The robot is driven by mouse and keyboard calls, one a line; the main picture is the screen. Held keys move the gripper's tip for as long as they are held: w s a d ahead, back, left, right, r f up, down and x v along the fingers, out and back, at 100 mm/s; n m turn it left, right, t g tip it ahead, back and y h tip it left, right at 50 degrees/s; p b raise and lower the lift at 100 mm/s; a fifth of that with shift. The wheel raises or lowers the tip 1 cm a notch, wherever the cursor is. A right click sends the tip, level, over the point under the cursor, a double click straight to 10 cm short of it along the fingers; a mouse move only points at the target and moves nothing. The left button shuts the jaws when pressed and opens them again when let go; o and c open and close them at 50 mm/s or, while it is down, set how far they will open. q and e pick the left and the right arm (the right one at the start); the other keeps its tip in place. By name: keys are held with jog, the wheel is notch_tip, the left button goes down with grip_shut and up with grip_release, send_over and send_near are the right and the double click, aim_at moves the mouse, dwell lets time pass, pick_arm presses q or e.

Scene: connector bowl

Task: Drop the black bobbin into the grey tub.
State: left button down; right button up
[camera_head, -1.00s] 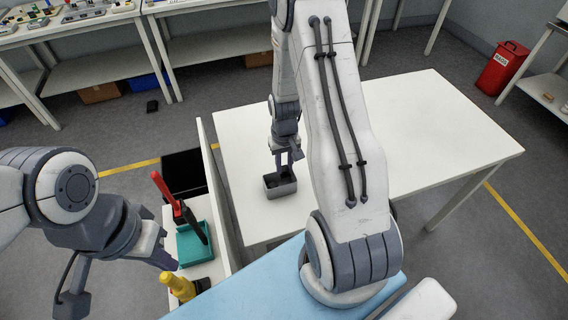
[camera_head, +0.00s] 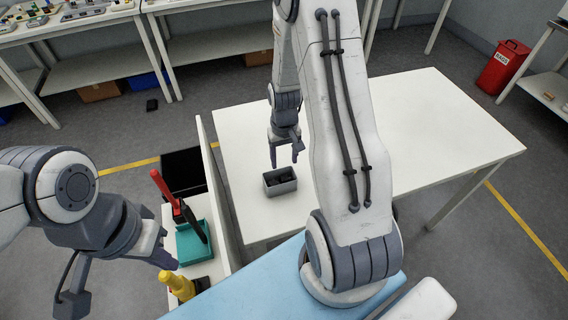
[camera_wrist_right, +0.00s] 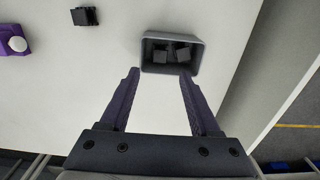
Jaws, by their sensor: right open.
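The grey tub (camera_head: 269,190) stands on the white table; it also shows in the right wrist view (camera_wrist_right: 172,67). Dark blocky pieces (camera_wrist_right: 171,52) lie inside it; I cannot tell for sure which of them is the black bobbin. My right gripper (camera_head: 285,158) is open and empty just above the tub, its fingertips apart in the right wrist view (camera_wrist_right: 159,72). Another black piece (camera_wrist_right: 85,16) lies on the table away from the tub. My left gripper (camera_head: 166,262) is at the lower left near the side shelf; its opening is not clear.
A purple piece with a white round top (camera_wrist_right: 14,42) lies on the table. On the left side shelf are a teal tray (camera_head: 194,247), a red-handled tool (camera_head: 163,187) and a yellow-handled tool (camera_head: 178,286). The table's right part (camera_head: 440,130) is clear.

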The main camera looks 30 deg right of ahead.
notch_tip(320, 180, up, 8)
jog(key=shift+b, duration=0.3)
jog(key=s+a+r+n, duration=0.2)
jog(key=a+r+n, duration=0.15)
jog(key=a, duration=0.65)
jog(key=s+a+r+n, duration=0.3)
jog(key=s+a, duration=0.4)
jog(key=s, duration=0.1)
jog(key=s+a+r+n+y, duration=0.1)
jog(key=s+a+r+n, duration=0.2)
jog(key=s+a, duration=0.5)
jog(key=shift+s+r+n, duration=0.4)
jog(key=shift+s+n, duration=0.05)
jog(key=shift+s, duration=0.35)
